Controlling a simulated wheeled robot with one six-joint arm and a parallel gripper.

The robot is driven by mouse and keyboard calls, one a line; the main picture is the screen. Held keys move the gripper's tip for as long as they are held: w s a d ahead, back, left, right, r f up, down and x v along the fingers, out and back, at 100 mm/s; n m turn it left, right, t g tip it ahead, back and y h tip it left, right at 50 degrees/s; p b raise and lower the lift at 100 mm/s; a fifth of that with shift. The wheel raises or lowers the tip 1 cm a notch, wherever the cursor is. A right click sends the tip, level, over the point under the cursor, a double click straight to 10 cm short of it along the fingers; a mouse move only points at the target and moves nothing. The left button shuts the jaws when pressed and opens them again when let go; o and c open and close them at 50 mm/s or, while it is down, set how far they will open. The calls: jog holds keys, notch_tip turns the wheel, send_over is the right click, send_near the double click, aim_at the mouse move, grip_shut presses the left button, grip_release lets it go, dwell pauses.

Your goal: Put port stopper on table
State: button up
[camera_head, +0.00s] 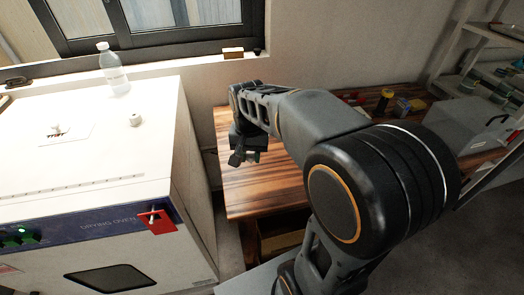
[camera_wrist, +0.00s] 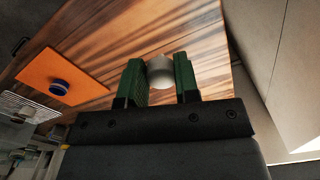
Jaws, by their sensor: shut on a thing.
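The port stopper (camera_wrist: 160,71) is a small pale grey-white cylinder. In the wrist view it sits between the two green fingers of my gripper (camera_wrist: 159,75), which is shut on it. In the head view my gripper (camera_head: 244,157) hangs over the near left part of the wooden table (camera_head: 262,188), close to the drying oven's side. The stopper is hard to make out there. In the wrist view the brown table (camera_wrist: 195,35) lies behind the stopper. I cannot tell whether the stopper touches it.
The white drying oven (camera_head: 190,160) stands left of the table. A clear bottle (camera_head: 114,72) and a small white knob (camera_head: 135,120) are on its top. A grey box (camera_head: 470,122) stands at the right.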

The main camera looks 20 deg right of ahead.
jog(key=w+d+f, duration=0.3)
jog(key=d+f, duration=0.1)
jog(key=d, duration=0.1)
jog(key=w+d+f+b, duration=0.1)
jog(key=w+d+f, duration=0.1)
jog(key=f, duration=0.1)
jog(key=shift+w+d, duration=0.15)
jog(key=shift+w, duration=0.15)
jog(key=shift+w+d+f, duration=0.35)
jog(key=shift+d+f, duration=0.1)
jog(key=shift+f, duration=0.15)
jog(key=shift+w+d+f+b, duration=0.1)
jog(key=shift+f+b, duration=0.3)
jog(key=shift+f, duration=1.3)
jog(key=shift+f, duration=0.15)
jog(key=o, duration=0.9)
